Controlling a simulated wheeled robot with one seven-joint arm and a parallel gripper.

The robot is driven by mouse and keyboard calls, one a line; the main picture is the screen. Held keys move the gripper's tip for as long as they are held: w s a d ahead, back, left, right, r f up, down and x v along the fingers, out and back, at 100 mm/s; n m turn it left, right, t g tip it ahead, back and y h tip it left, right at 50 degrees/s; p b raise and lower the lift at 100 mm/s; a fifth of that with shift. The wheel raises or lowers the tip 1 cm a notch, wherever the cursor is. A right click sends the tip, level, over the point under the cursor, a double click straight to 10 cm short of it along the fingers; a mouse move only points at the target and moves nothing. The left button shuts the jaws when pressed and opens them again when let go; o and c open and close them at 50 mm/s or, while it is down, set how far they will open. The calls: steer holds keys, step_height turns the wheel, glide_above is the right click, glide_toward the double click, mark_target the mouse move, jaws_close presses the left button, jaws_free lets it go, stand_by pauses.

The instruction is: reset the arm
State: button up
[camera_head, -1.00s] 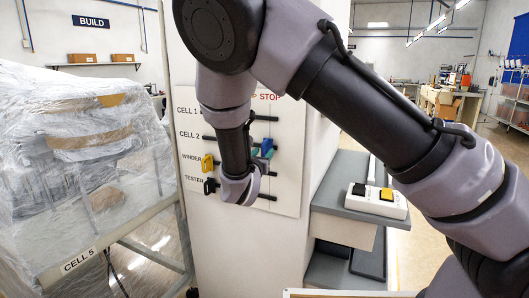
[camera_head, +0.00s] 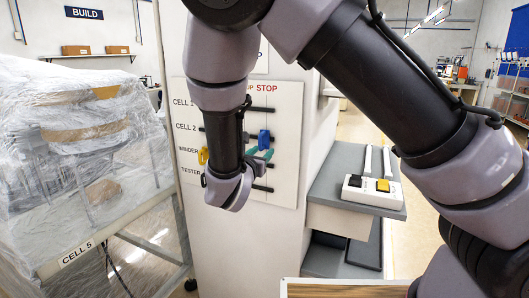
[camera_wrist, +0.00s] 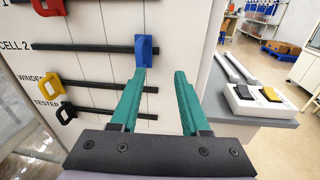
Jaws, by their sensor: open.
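My gripper (camera_wrist: 160,74) is open and empty, its two teal fingers apart. In the wrist view its left fingertip overlaps the lower edge of a blue handle (camera_wrist: 144,50); I cannot tell whether they touch. In the head view my gripper (camera_head: 259,154) shows partly behind my own wrist, just below the blue handle (camera_head: 264,138). The blue handle sits at the right end of the CELL 2 bar on a white START/STOP board (camera_head: 285,185). My arm crosses the upper middle and right of the head view.
A yellow handle (camera_wrist: 48,87) and a black handle (camera_wrist: 66,112) sit at the left of the WINDER and TESTER bars. A red handle (camera_wrist: 48,7) is above. A switch box (camera_head: 372,191) stands on the grey bench (camera_head: 325,190) at right. Plastic-wrapped CELL 5 (camera_head: 80,150) is at left.

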steer(key=s+d+r+m+g+h, duration=0.2)
steer(key=d+m+g, duration=0.5)
steer(key=d+m, duration=0.45)
steer(key=s+d+r+m+g+h, duration=0.25)
steer(key=d+m+g, duration=0.45)
steer(key=d, duration=0.8)
steer(key=s+d+r+m+t+y, duration=0.4)
steer(key=s+r+m+y, duration=0.6)
steer(key=r+m, duration=0.5)
steer(key=s+m, duration=0.2)
steer(key=m, duration=0.1)
steer(key=shift+s, duration=0.25)
